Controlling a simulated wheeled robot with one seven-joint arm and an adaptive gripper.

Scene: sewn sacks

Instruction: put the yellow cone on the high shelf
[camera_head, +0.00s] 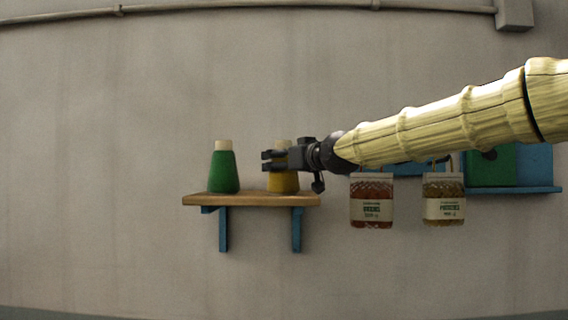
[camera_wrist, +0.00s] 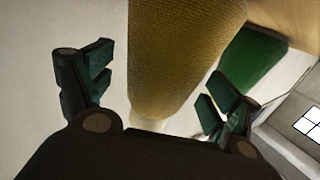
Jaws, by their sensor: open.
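The yellow cone (camera_head: 283,183) stands upright on a small wooden shelf (camera_head: 250,200) with blue brackets, at its right part. My gripper (camera_head: 268,160) is in front of the cone in the head view and hides its middle. In the wrist view my open gripper (camera_wrist: 155,90) has its fingers on either side of the yellow cone (camera_wrist: 180,50), with gaps showing. I cannot tell whether either finger touches it. A green cone (camera_head: 223,172) stands upright on the same shelf to the left. It also shows in the wrist view (camera_wrist: 252,68), behind the right finger.
Two sacks, one reddish (camera_head: 371,205) and one brownish (camera_head: 443,205), hang to the right below my arm. A blue shelf (camera_head: 530,190) with a green and a blue thing is at far right. A pipe (camera_head: 250,7) runs along the top. The wall at left is bare.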

